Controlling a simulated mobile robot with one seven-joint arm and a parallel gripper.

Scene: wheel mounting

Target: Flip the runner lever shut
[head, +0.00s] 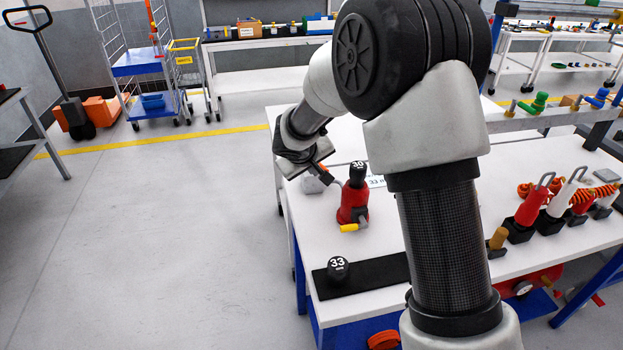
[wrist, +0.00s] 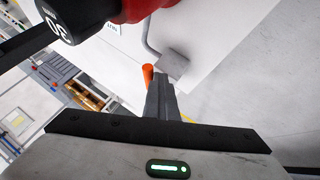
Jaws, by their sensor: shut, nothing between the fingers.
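A red tool body (head: 350,206) stands upright on the white table, with a black knob marked 30 (head: 358,173) on top and a yellow piece (head: 350,228) low at its front. A bent grey rod ending in a grey block (head: 312,184) reaches out on its left. I cannot tell for sure which part is the runner lever. My gripper (head: 325,176) is shut and empty, just left of the red body. In the wrist view the fingers (wrist: 160,82) point towards the grey block (wrist: 173,66); an orange piece (wrist: 148,75) shows beside the fingertips. Contact cannot be told.
A black knob marked 33 (head: 338,268) stands on a black strip (head: 378,276) at the table's near left. Several red, white and black tools (head: 527,208) stand in a row on the right. My arm hides the middle of the table.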

